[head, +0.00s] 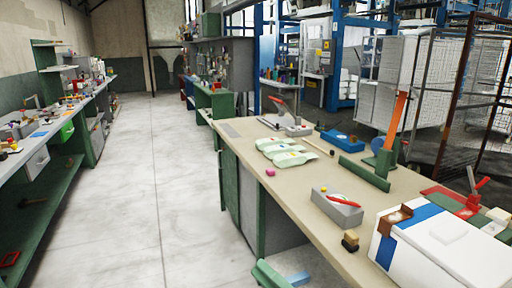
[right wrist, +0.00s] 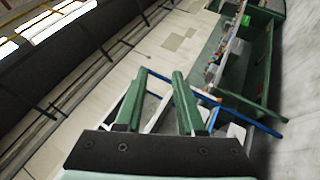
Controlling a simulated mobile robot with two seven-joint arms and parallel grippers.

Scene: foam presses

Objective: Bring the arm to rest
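My right gripper (head: 280,273) shows at the bottom edge of the head view, in front of the workbench (head: 225,130) and low beside its open side. In the right wrist view its two green fingers (right wrist: 160,75) stand apart with nothing held between them. The rest of my right arm is out of the head view. My left gripper is in neither view.
The bench carries pale green packets (head: 285,152), a grey block with a red handle (head: 338,207), a green press with an orange lever (head: 385,155) and a white-and-blue box (head: 445,250). A shelf bench (head: 45,190) stands left. The floor aisle (head: 150,180) is clear.

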